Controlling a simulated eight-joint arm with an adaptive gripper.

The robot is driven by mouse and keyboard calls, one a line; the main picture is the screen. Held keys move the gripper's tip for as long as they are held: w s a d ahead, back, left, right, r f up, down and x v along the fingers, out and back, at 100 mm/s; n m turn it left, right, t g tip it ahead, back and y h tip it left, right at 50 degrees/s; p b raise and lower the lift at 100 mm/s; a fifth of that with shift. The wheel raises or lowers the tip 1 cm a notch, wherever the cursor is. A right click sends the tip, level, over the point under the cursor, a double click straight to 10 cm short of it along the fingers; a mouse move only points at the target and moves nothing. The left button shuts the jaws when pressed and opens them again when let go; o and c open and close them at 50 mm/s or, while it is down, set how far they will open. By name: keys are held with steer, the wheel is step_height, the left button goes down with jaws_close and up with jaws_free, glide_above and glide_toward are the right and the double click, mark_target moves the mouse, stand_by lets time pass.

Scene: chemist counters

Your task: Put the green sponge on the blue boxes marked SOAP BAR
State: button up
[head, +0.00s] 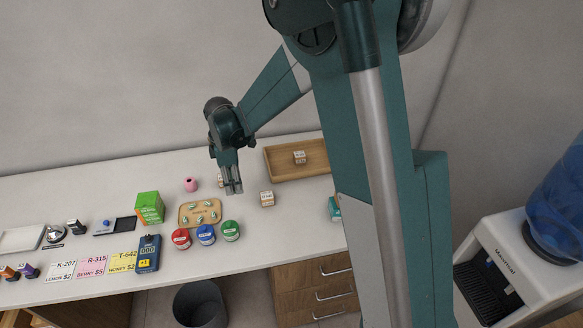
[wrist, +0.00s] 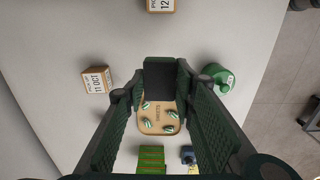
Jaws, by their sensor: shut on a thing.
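My gripper (head: 233,190) hangs above the counter, behind and right of the sweets tray. In the wrist view its fingers close on a dark block (wrist: 162,76). Its true colour is hard to tell there, so I cannot confirm that it is the green sponge. A teal-blue box stack (head: 335,208) with pale lettering stands at the counter's right, partly hidden behind my arm; its words are too small to read. No other sponge is clear in view.
A sweets tray (head: 185,221) sits below left of my gripper, with red, blue and green tins (head: 230,231) in front. Bright green boxes (head: 150,207) stand left. A small dated box (head: 267,199) is to the right. A wooden tray (head: 285,174) lies behind.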

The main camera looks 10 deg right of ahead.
steer(key=shift+d, duration=0.1)
steer(key=w+d+r+p, duration=0.1)
steer(key=w+d+r, duration=0.1)
steer(key=d, duration=0.6)
steer(key=w+d+r+p, duration=0.1)
steer(key=w+d, duration=0.2)
steer(key=d, duration=0.6)
steer(key=w+d+r+p, duration=0.1)
steer(key=w+d+r, duration=0.1)
steer(key=d, duration=0.6)
steer(key=d+r+p, duration=0.1)
steer(key=d+r, duration=0.1)
steer(key=d, duration=1.1)
steer(key=s+d+r, duration=0.1)
steer(key=d, duration=1.2)
steer(key=shift+d+r+p, duration=0.2)
steer(key=shift+r+p, duration=0.2)
steer(key=shift+f, duration=0.1)
steer(key=shift+f, duration=3.05)
steer(key=shift+f, duration=0.1)
